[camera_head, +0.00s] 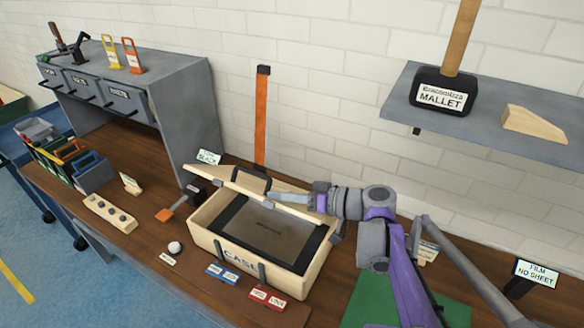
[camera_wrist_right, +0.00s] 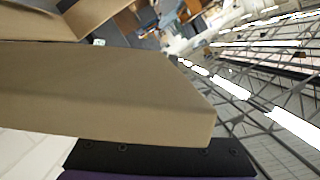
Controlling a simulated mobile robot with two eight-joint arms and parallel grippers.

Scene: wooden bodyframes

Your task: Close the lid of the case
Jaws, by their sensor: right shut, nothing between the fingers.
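The wooden case (camera_head: 206,240), marked CASE, stands on the bench with its front facing me. Its lid (camera_head: 225,176) is raised at the back and tilted, with a dark handle (camera_head: 254,180). A dark-framed grey panel (camera_head: 268,232) shows inside the case. My right gripper (camera_head: 272,198) is shut and empty, its fingers pointing left at the lid's right part, above the case opening. I cannot tell whether they touch the lid. In the right wrist view a large tan board, seemingly the lid (camera_wrist_right: 110,90), fills the middle. My left gripper is not in view.
A grey drawer cabinet (camera_head: 185,110) stands behind left. A shelf with a mallet (camera_head: 441,95) hangs at right.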

